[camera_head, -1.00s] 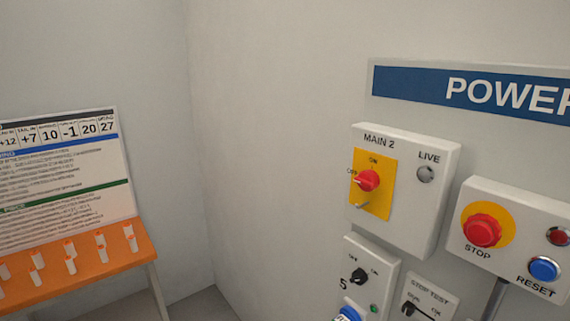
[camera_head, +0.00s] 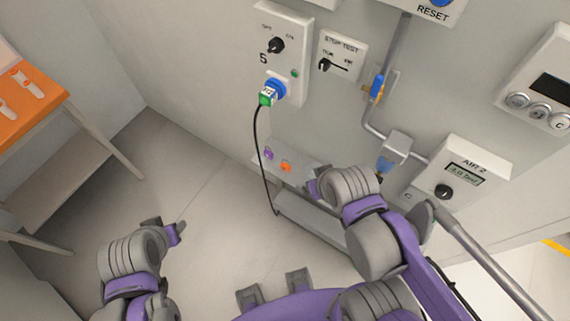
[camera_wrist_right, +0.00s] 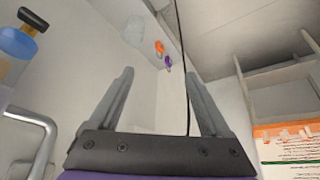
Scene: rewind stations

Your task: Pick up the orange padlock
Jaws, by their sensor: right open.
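The orange padlock (camera_head: 286,166) is small and sits on a narrow grey ledge low on the wall, beside a purple padlock (camera_head: 268,153). In the right wrist view the orange padlock (camera_wrist_right: 159,47) shows beyond my fingertips, near the purple padlock (camera_wrist_right: 168,62). My right gripper (camera_wrist_right: 162,85) is open with nothing between its fingers. In the head view my right gripper (camera_head: 318,187) is to the right of the orange padlock and apart from it.
A black cable hangs from the green plug (camera_head: 267,97) past the ledge (camera_head: 318,222), left of the padlocks. A pipe (camera_head: 372,128) with a blue valve handle and the AIR 2 box (camera_head: 462,175) are on the wall. An orange table (camera_head: 40,105) stands left. Floor between is clear.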

